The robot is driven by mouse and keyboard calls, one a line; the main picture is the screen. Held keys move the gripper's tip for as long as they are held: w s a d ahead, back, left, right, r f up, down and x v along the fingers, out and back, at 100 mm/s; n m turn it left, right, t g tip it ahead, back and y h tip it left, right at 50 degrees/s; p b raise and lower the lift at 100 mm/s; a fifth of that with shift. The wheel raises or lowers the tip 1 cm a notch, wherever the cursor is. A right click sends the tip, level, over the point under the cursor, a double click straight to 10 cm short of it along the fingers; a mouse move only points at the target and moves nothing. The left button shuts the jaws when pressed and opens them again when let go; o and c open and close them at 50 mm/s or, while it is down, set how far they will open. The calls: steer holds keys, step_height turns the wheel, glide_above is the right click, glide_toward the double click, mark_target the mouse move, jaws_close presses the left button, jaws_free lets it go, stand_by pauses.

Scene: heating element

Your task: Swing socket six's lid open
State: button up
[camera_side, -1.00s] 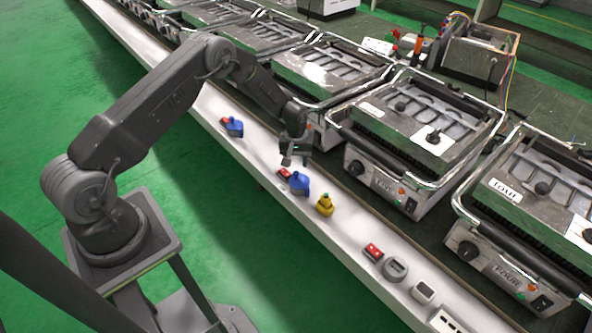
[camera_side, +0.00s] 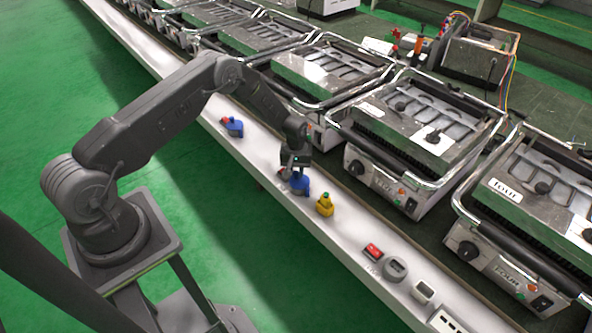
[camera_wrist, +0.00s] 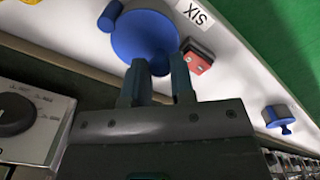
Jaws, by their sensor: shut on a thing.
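Socket six (camera_side: 302,187) is a round blue socket on the white ledge. In the wrist view the blue socket (camera_wrist: 142,32) sits beside a label reading SIX (camera_wrist: 195,12). My gripper (camera_side: 295,167) is down at the socket's upper side in the side view. In the wrist view the two fingers of my gripper (camera_wrist: 157,70) are shut on a small blue part at the near edge of the socket's lid. The fingers hide most of that part. The lid looks down over the socket.
A red switch (camera_wrist: 198,58) sits close beside the fingers. Another blue socket (camera_side: 233,127) and a yellow one (camera_side: 325,205) stand along the ledge (camera_side: 347,236). A row of contact grills (camera_side: 415,135) lines the ledge's far side.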

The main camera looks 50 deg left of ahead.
jaws_close()
steer(key=m, duration=0.1)
steer(key=w+m, duration=0.1)
steer(key=m, duration=0.1)
steer(key=w+m, duration=0.1)
steer(key=shift+w+d+m, duration=0.15)
steer(key=shift+d+m, duration=0.1)
steer(key=shift+m, duration=0.15)
steer(key=o, duration=0.6)
jaws_free()
steer(key=shift+r, duration=0.1)
